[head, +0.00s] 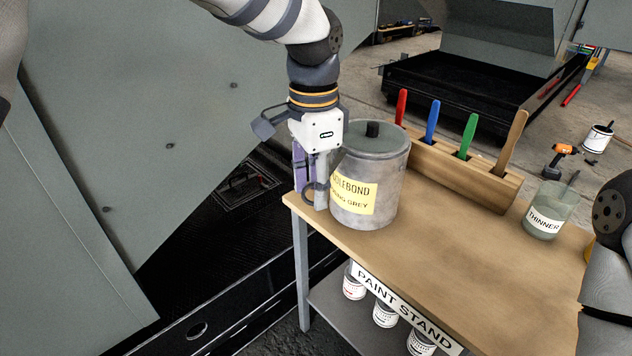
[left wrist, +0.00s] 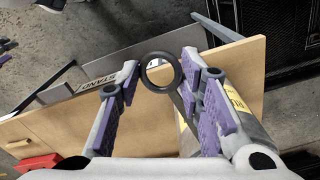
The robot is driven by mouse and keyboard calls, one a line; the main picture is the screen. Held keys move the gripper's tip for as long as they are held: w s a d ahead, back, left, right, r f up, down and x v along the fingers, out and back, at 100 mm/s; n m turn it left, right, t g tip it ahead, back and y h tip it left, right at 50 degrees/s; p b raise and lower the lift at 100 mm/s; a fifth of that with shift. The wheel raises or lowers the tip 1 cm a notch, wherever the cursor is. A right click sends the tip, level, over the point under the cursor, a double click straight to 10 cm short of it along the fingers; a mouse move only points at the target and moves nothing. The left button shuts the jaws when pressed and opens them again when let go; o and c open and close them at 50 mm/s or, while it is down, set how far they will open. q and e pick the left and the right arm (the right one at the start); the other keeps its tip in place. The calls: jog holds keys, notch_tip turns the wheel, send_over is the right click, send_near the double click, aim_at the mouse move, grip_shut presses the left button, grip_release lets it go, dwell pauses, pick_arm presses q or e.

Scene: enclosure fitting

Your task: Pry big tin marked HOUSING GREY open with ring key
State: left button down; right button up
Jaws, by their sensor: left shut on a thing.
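The big grey tin (head: 385,165) stands upright at the left end of the wooden bench. My right gripper is out of view.
A wooden rack (head: 460,176) with red, blue, green and tan handles stands behind the tin. A glass jar marked THINNER (head: 545,213) is at the right. The bench top (head: 445,240) in front is clear. Small tins (head: 384,312) stand on the lower shelf.

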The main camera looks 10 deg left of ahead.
pick_arm(q)
jog(key=shift+r, duration=2.95)
